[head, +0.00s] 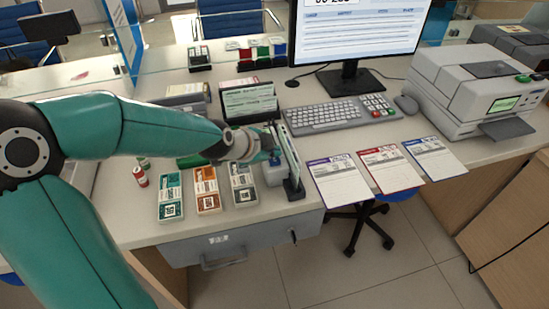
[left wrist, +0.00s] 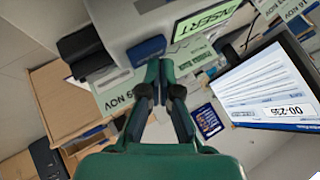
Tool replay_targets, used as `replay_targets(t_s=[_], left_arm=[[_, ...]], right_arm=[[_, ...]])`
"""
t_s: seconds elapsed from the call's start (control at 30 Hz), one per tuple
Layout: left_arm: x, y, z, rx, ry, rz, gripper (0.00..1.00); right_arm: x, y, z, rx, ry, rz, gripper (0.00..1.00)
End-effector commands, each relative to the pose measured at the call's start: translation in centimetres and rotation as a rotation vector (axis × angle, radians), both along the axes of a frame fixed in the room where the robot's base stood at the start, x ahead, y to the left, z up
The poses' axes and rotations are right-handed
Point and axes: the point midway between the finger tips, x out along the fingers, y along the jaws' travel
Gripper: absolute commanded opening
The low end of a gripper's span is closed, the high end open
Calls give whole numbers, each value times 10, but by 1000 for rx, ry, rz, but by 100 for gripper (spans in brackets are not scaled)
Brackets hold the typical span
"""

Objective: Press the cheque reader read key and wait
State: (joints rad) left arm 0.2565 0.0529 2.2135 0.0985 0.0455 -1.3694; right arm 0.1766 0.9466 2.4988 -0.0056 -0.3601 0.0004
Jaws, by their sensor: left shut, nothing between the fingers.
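The cheque reader is a grey box (head: 273,175) on the counter, with a dark upright slot piece (head: 294,188) holding a standing cheque at its right. In the left wrist view the reader (left wrist: 130,22) has a green screen (left wrist: 207,20) reading INSERT and a blue key (left wrist: 146,48). A cheque marked 19 NOV (left wrist: 115,95) lies by it. My left gripper (head: 272,153) is shut and empty, over the reader. In the left wrist view its fingertips (left wrist: 158,68) are just beside the blue key; I cannot tell whether they touch it. My right gripper is not in view.
A keyboard (head: 325,115) and monitor (head: 355,32) stand beyond the reader. Three forms (head: 382,168) lie to its right, and a printer-like machine (head: 485,90) stands farther right. Banknote bundles (head: 206,190) lie left, near a small red roll (head: 140,177).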

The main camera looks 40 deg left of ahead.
Motion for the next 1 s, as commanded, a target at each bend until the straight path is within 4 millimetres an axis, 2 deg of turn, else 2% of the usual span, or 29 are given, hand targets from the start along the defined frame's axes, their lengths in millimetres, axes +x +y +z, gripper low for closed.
replay_targets(t_s=[0.63,1.0], left_arm=[[0,0,-8,0,0,0,0],[0,0,-5,0,1,-1,0]], right_arm=[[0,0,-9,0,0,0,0],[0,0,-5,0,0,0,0]])
